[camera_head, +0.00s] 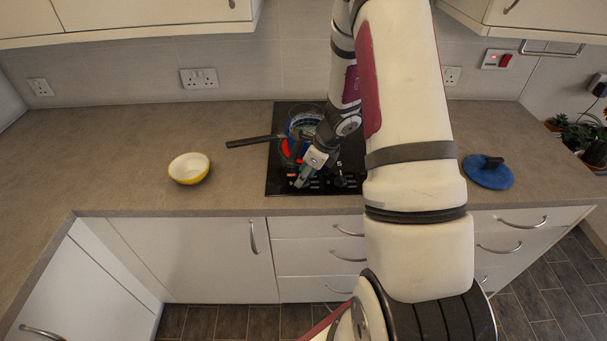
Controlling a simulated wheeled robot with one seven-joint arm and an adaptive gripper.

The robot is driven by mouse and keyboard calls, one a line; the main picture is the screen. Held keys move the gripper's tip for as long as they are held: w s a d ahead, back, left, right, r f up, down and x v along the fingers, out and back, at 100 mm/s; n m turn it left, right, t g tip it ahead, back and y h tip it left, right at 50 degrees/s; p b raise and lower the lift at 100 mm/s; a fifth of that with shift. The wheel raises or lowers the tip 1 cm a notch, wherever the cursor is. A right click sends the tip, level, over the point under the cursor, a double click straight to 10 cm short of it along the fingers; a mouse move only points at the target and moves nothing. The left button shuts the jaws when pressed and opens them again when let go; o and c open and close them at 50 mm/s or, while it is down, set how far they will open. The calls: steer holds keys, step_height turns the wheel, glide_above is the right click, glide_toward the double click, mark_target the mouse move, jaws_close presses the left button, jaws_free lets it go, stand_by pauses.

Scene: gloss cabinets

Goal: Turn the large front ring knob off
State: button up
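The black cooktop (274,183) is set into the counter. Its controls lie along the front edge, small and partly covered by my gripper and arm; I cannot tell which is the large front ring knob or how it is turned. A red glow (287,150) shows on the left part of the cooktop, by a bluish pan (300,122) with a dark handle (252,141). My gripper (301,182) points down at the front control strip. Whether it touches a knob, and whether its fingers are open or shut, is too small to tell.
A yellow and white bowl (189,168) stands on the counter left of the cooktop. A blue lid-like disc with a dark knob (487,172) lies to the right. Potted plants (580,135) stand at the far right.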

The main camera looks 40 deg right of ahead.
steer(key=n+b, duration=0.1)
steer(key=n, duration=0.1)
steer(key=n+g+y+b, duration=0.1)
steer(key=n, duration=0.2)
steer(key=shift+w+d+y, duration=0.1)
steer(key=shift+w+y, duration=0.05)
steer(key=shift+y, duration=0.15)
stand_by(0.4)
steer(key=o, duration=1.2)
steer(key=shift+c, duration=0.2)
steer(key=v, duration=1.2)
steer(key=shift+w, duration=0.1)
